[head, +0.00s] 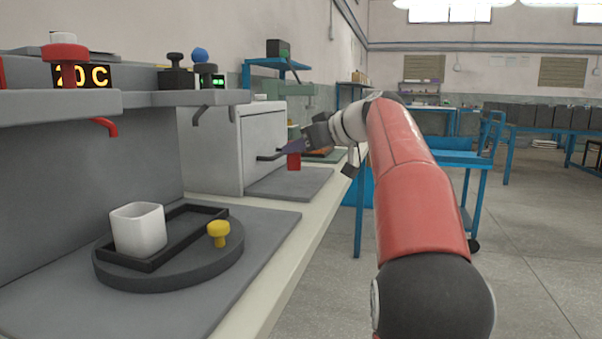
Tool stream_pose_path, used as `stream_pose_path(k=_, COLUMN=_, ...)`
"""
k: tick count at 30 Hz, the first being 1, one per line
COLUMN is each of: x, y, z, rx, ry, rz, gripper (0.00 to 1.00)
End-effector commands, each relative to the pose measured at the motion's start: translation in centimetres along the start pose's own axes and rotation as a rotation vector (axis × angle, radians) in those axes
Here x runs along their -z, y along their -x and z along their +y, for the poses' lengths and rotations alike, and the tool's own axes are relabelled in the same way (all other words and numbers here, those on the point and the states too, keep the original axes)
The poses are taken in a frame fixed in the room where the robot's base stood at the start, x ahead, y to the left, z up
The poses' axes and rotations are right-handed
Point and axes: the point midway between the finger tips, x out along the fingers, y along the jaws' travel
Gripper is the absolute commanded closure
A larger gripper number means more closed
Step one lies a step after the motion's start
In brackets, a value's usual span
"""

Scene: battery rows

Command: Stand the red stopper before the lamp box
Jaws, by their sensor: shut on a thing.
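The red stopper (294,161) shows as a small red piece under the dark fingers of my gripper (291,147). My gripper is shut on it, over the grey mat (290,184) in front of the white box (262,140). Its top is partly hidden by the fingers, and I cannot tell whether its foot touches the mat.
A round grey plate (125,278) nearby bears a black tray (200,214), a white cup (138,229) and a yellow stopper (218,232). Another red knob (65,52) is on the shelf above. A blue cart (450,158) stands right of the bench; open floor lies beyond.

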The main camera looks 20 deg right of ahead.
Motion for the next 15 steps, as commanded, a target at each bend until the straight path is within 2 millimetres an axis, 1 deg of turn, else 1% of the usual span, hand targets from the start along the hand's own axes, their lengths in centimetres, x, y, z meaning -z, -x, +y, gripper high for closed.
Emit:
stream_pose_path(k=3, x=-1.7, y=-0.7, z=0.0, rx=0.001, ry=-0.002, rz=-0.002, gripper=0.83)
stream_pose_path(k=7, x=-3.2, y=-1.3, z=0.0, rx=0.0, ry=-0.001, rz=0.0, gripper=0.83)
stream_pose_path(k=9, x=-3.5, y=-1.4, z=0.0, rx=0.0, ry=-0.001, rz=0.001, gripper=0.83)
stream_pose_path(k=15, x=-3.4, y=-1.4, z=0.0, rx=0.0, ry=0.0, rz=0.0, gripper=0.83)
